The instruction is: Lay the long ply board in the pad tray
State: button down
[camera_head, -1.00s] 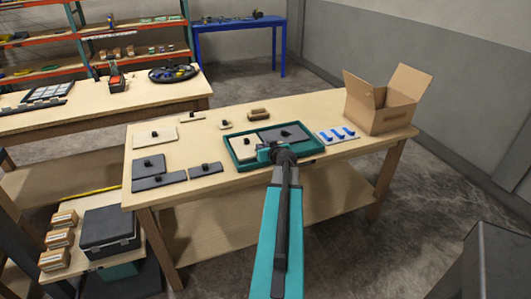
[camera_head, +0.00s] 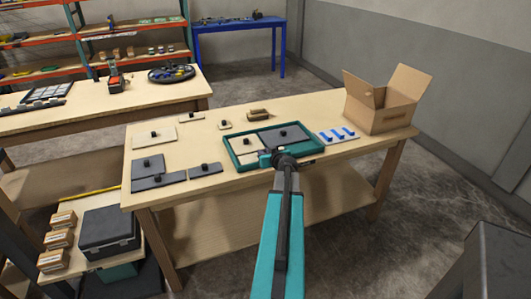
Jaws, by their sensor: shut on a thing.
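The pad tray (camera_head: 233,158) is a teal-rimmed tray on the near side of the wooden table. A pale ply board (camera_head: 243,143) with a dark knob lies in its left part, and a dark grey board (camera_head: 284,135) with a knob lies in its right part. My gripper (camera_head: 274,159) is at the tray's front edge, seen from behind. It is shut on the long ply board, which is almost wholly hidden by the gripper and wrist. I cannot tell whether that board touches the tray floor.
Dark boards (camera_head: 158,181) with knobs lie left of the tray; pale boards (camera_head: 154,136) lie behind them. A white plate with blue pieces (camera_head: 338,136) and an open cardboard box (camera_head: 380,108) stand to the right.

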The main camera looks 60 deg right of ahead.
jog(key=c, duration=1.6)
grip_release()
jog(key=shift+r, duration=0.1)
jog(key=shift+v, duration=6.05)
jog(key=shift+w, duration=0.1)
